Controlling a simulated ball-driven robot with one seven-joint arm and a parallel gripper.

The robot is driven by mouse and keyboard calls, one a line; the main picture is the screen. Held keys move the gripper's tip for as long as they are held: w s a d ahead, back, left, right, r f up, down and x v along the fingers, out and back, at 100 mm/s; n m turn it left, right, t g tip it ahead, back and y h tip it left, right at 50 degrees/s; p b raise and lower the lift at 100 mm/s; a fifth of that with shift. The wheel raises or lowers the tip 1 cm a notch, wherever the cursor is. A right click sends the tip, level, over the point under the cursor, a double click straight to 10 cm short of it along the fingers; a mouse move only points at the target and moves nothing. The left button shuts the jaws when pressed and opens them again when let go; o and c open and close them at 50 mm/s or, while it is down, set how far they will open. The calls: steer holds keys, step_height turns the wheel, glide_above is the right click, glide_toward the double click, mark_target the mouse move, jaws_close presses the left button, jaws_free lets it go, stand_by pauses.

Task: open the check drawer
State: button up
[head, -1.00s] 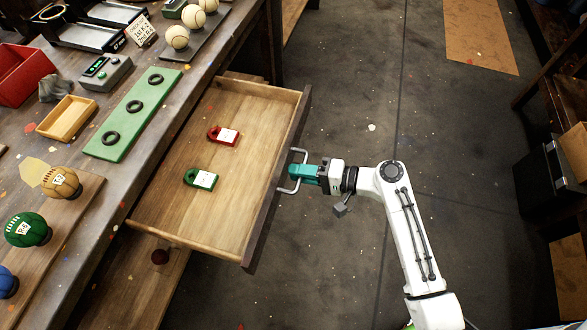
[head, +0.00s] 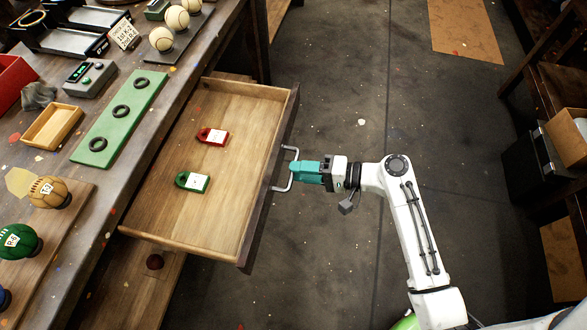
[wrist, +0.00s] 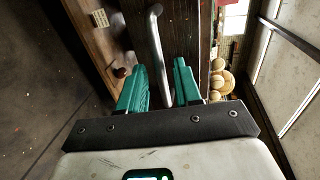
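The drawer (head: 215,190) is pulled far out from the workbench, its wooden inside showing. It holds a red tag (head: 212,136) and a green tag (head: 192,181), each with a white label. A metal bar handle (head: 291,170) is on its dark front. My gripper (head: 296,171) is at the handle, its teal fingertips close to the bar. In the wrist view, the two fingers (wrist: 160,80) stand apart, with the handle bar (wrist: 154,40) showing in the gap between them. The fingers do not look closed on it.
The workbench carries a green board (head: 120,115) with black rings, a small wooden tray (head: 70,136), a grey device (head: 90,76) and several balls on stands. Concrete floor to the right of the drawer is clear. A black case (head: 535,165) stands at the far right.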

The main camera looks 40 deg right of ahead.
steer(key=v, duration=0.8)
stand_by(0.4)
steer(key=s+a+f+n+g+h+p, duration=0.35)
steer(key=s+a+n+g, duration=0.25)
steer(key=g, duration=0.2)
steer(key=s+d+r+n+g+h+p, duration=0.1)
steer(key=s+r+n+g+h+p, duration=0.1)
steer(key=s+r+n+g+h, duration=0.1)
steer(key=s+r+n+h, duration=0.1)
steer(key=s+r+h, duration=0.1)
steer(key=s+h, duration=0.1)
steer(key=shift+d+r+n+g+p, duration=0.2)
steer(key=shift+d+n+g+p, duration=0.1)
steer(key=shift+p, duration=0.05)
